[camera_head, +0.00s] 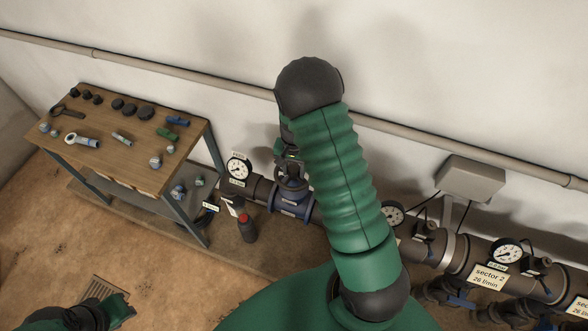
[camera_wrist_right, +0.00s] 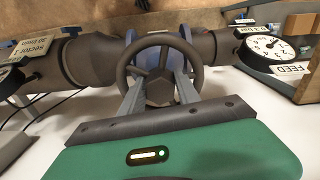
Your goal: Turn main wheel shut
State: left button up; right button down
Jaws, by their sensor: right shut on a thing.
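The main wheel (camera_wrist_right: 124,62) is a dark round handwheel on a blue valve body in the dark pipe. In the right wrist view my right gripper (camera_wrist_right: 160,82) is shut on the wheel, its two grey fingers reaching onto it from below. In the head view the blue valve (camera_head: 290,207) shows just left of my right forearm, and the right gripper (camera_head: 288,155) is mostly hidden by that arm. My left arm's end (camera_head: 90,315) shows at the lower left, away from the pipe; its finger opening cannot be made out.
A gauge labelled FEED (camera_wrist_right: 268,45) sits beside the wheel. More gauges (camera_head: 508,252) and sector labels line the pipe to the right. A wooden workbench (camera_head: 110,150) with loose fittings stands left. A dark bottle with a red cap (camera_head: 247,230) stands on the floor near the valve.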

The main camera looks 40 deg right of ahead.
jog(key=m+p, duration=0.1)
jog(key=m, duration=0.4)
jog(key=shift+w+r+m, duration=0.1)
jog(key=shift+w+m, duration=0.05)
jog(key=shift+m, duration=0.15)
jog(key=m+p, duration=0.1)
jog(key=m, duration=0.4)
jog(key=shift+m, duration=0.3)
jog(key=m+p, duration=0.2)
jog(key=m, duration=0.3)
jog(key=shift+m, duration=0.3)
jog(key=shift+w+m+p, duration=0.1)
jog(key=shift+m+p, duration=0.65)
jog(key=shift+m, duration=1.15)
jog(key=shift+d+m, duration=0.1)
jog(key=shift+m, duration=0.6)
jog(key=c, duration=1.3)
grip_release()
jog(key=shift+o, duration=0.7)
jog(key=shift+w, duration=0.1)
